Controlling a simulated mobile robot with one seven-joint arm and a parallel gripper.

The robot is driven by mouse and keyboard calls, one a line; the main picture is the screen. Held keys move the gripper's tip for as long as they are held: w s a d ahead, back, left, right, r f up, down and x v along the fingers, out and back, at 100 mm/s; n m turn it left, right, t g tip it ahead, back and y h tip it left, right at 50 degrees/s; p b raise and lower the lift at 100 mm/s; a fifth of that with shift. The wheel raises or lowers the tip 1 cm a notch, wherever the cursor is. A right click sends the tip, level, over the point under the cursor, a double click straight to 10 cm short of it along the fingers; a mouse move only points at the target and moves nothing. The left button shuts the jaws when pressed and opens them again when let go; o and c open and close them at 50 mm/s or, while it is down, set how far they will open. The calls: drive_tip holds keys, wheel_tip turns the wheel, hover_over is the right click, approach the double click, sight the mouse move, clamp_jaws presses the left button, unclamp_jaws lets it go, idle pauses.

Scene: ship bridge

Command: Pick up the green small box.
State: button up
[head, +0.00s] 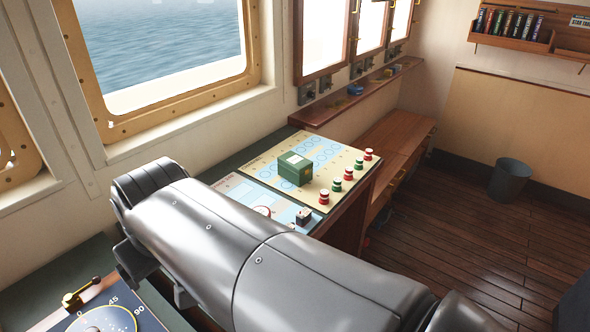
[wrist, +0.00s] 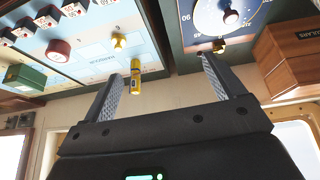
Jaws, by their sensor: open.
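The green small box (head: 295,168) sits on the light chart-patterned panel (head: 254,192) of the console in the head view, below the window. It also shows in the wrist view (wrist: 22,80), at the far left edge, well outside my fingers. My gripper (wrist: 160,68) is open in the wrist view, with nothing held between its fingers. A small yellow cylinder (wrist: 136,80) shows beyond, close beside the left finger in the picture; I cannot tell its distance. In the head view my arm crosses the foreground, and I cannot make out the fingers there.
Several red and green knobs (head: 348,173) line the panel's right edge, beside the box. A wooden box (wrist: 295,62) is at the right in the wrist view.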

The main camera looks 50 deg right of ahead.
drive_tip(key=w+d+r+g, duration=0.1)
drive_tip(key=w+d+r, duration=0.2)
drive_tip(key=w+d, duration=0.65)
drive_tip(key=m, duration=0.1)
hover_over(296, 160)
drive_tip(key=s, duration=0.2)
wheel_tip(296, 160, down, 11)
drive_tip(key=shift+w+a+f, duration=0.1)
drive_tip(key=shift+a+f, duration=0.05)
drive_tip(key=shift+f, duration=0.05)
drive_tip(key=x, duration=0.5)
drive_tip(key=shift+f, duration=0.2)
drive_tip(key=shift+s+x, duration=0.2)
drive_tip(key=shift+x, duration=1.1)
drive_tip(key=shift+s+x, duration=0.15)
drive_tip(key=shift+x, duration=1.2)
drive_tip(key=shift+f, duration=0.4)
drive_tip(key=shift+c, duration=0.2)
drive_tip(key=c, duration=1.2)
